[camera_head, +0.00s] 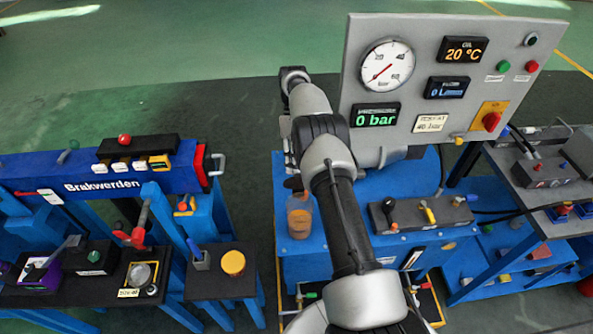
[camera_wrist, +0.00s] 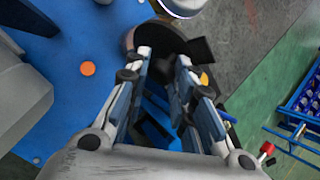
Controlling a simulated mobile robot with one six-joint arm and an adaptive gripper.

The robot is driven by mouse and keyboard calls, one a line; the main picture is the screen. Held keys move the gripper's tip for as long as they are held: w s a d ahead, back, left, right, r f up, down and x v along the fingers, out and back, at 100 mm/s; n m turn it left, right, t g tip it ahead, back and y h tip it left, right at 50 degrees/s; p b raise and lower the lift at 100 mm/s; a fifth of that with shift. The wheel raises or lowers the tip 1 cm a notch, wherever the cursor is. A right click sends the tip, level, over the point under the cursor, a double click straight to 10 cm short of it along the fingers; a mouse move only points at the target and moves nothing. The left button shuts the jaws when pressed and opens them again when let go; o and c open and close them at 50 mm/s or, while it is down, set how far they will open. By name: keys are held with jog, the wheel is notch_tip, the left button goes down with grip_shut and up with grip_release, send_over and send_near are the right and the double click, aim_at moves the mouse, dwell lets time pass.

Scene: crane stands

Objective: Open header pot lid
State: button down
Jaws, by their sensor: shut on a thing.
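The header pot (camera_head: 299,220) is a small translucent vessel with orange-brown contents on the left part of the blue bench. Its upper part is partly hidden by my arm. In the wrist view, a dark round lid-like piece (camera_wrist: 172,40) lies at my fingertips, with a brownish rounded surface beside it; I take it for the pot lid. My gripper (camera_wrist: 162,66) has its two fingers on either side of this dark piece and is shut on it. Whether the lid is seated or lifted cannot be told.
A grey gauge panel (camera_head: 455,50) stands behind the blue bench (camera_head: 330,262), right of my arm. A dark valve block (camera_head: 440,213) with levers sits right of the pot. The Brakwerden stand (camera_head: 100,187) is to the left. Green floor is open at the back left.

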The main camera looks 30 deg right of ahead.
jog(key=shift+w+d+f+b, duration=0.2)
jog(key=shift+w+f+b, duration=0.05)
jog(key=shift+f+b, duration=0.15)
jog(key=shift+w+d+f+b, duration=0.15)
jog(key=shift+w+f+b, duration=0.05)
jog(key=shift+f+b, duration=0.2)
jog(key=shift+b, duration=0.3)
jog(key=c, duration=1.8)
grip_release()
jog(key=shift+o, duration=1.4)
jog(key=shift+d, duration=0.2)
jog(key=shift+o, duration=0.8)
jog(key=shift+a, duration=0.1)
jog(key=shift+w+a+f, duration=0.1)
jog(key=shift+w, duration=0.05)
jog(key=shift+r, duration=0.3)
